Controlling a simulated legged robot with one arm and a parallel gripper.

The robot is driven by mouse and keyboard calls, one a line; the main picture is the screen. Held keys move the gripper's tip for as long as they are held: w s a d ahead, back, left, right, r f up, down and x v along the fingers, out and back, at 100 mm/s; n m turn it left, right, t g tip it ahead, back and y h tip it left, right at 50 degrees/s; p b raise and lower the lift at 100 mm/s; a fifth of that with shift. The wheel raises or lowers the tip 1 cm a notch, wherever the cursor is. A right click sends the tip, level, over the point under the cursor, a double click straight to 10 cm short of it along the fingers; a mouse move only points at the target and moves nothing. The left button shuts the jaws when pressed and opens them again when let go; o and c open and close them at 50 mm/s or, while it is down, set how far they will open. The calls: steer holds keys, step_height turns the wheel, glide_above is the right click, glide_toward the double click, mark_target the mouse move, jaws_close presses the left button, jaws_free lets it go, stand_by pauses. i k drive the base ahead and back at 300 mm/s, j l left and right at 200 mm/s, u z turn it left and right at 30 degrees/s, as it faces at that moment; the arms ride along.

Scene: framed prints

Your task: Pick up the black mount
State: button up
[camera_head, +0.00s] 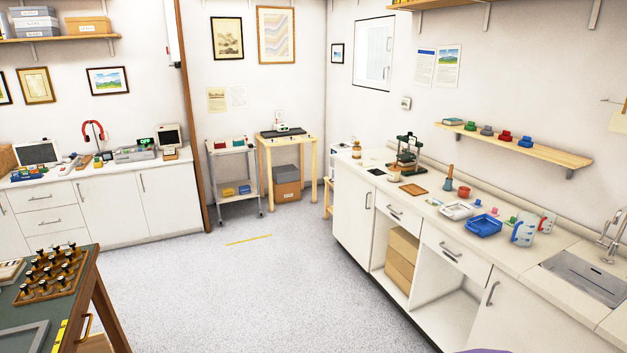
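I cannot tell for certain which thing is the black mount. A small flat black square (376,172) lies on the right-hand white counter, near its far end and left of a dark press-like device (407,152). Another flat black piece (268,134) lies on the wooden stand at the back, beneath or beside a small white device (281,122). Both are far off and small. My gripper is not in view.
The grey floor is open in the middle, with a yellow strip (249,240) on it. The right counter (385,187) holds a blue tray (483,226), jugs and tools. A green-topped table (72,319) stands at the lower left. A metal cart (244,200) stands at the back.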

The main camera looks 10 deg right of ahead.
mark_target(376, 171)
steer(key=i+z, duration=0.4)
steer(key=i, duration=1.6)
steer(key=i+l+u, duration=0.2)
steer(key=i, duration=0.4)
steer(key=i+l+u, duration=0.2)
steer(key=i, duration=0.4)
steer(key=i+l+u, duration=0.25)
steer(key=i, duration=0.3)
steer(key=i+l+u, duration=0.2)
steer(key=i, duration=0.35)
steer(key=i+l, duration=0.05)
steer(key=l, duration=0.05)
